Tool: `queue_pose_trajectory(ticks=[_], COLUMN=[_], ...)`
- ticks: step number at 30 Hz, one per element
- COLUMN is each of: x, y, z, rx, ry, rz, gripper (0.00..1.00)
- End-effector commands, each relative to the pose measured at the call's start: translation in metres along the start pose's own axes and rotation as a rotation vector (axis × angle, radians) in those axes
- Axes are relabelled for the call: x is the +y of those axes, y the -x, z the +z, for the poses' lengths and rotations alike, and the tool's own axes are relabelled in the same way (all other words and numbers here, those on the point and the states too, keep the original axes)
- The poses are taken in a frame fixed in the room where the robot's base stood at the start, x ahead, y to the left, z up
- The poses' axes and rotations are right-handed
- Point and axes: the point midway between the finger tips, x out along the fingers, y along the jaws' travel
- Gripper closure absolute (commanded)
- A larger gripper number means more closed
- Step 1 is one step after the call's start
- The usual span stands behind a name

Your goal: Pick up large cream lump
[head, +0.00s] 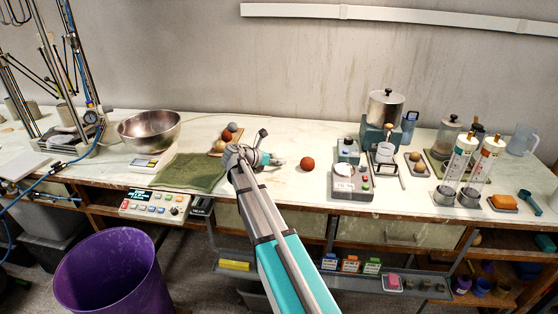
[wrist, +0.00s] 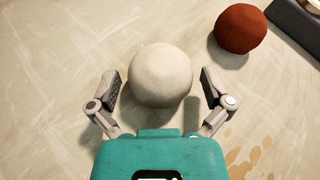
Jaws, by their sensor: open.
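The large cream lump (wrist: 160,75) is a smooth, round ball on the worktop, in the middle of the wrist view. My gripper (wrist: 160,86) is open, with one finger on each side of the lump. A small gap shows between each finger and the lump, and height above the top is hard to judge. In the head view my gripper (head: 268,158) is low over the bench, and I cannot make out the lump behind my arm there.
A red-brown ball (head: 307,164) lies to the right of my gripper; it also shows in the wrist view (wrist: 241,28). A wooden board (head: 230,141) with small lumps is behind left. A green cloth (head: 185,174) lies left, and a grey device (head: 352,183) stands right.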

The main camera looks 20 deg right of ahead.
Motion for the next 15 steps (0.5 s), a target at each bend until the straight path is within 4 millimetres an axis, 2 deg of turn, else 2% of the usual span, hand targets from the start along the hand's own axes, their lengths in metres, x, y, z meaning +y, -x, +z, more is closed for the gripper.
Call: queue_pose_trajectory(ticks=[12, 13, 15], x=[-0.0004, -0.0004, -0.0005], y=[-0.0002, -0.0002, -0.0003], z=[0.0003, 0.0004, 0.0004], rx=[0.0, 0.0, 0.0], ry=[0.0, 0.0, 0.0], rz=[-0.001, -0.001, -0.001], gripper=[0.0, 0.02, 0.15])
